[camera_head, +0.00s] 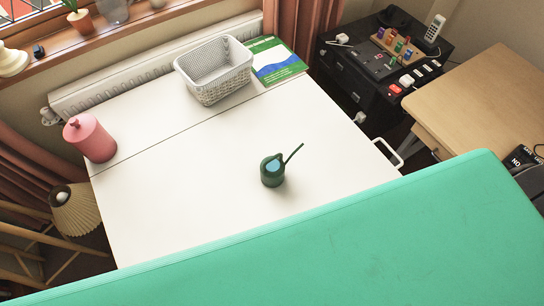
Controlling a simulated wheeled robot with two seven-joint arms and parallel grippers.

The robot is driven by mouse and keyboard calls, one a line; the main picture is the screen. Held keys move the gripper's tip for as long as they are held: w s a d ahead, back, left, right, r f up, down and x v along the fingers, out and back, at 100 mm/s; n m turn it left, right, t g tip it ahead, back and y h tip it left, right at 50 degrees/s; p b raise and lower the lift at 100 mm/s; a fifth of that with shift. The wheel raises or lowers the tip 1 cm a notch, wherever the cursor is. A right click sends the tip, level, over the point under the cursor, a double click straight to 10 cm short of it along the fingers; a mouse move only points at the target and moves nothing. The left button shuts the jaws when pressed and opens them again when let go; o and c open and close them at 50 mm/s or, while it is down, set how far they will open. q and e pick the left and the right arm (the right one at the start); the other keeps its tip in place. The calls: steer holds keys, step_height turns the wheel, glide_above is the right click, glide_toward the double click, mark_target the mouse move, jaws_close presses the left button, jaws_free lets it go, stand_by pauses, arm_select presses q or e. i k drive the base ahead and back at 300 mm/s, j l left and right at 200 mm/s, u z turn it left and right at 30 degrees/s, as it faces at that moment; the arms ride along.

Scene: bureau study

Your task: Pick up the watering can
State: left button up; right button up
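A small dark green watering can (272,173) stands upright on the white table (190,190), right of the table's middle. Its thin spout points up and to the right, and its top opening looks light blue inside. Nothing touches it. Neither of my grippers shows in the head view, so their state cannot be seen.
A teal padded surface (330,250) fills the near side and hides the table's front edge. A pink canister (89,138) stands at the table's left. A white basket (215,70) and a green book (276,61) are at the back. The table around the can is clear.

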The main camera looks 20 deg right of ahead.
mark_target(273, 168)
steer(key=k+l+z, duration=0.45)
steer(key=l, duration=0.25)
steer(key=k+l+z, duration=0.25)
steer(key=l, duration=0.2)
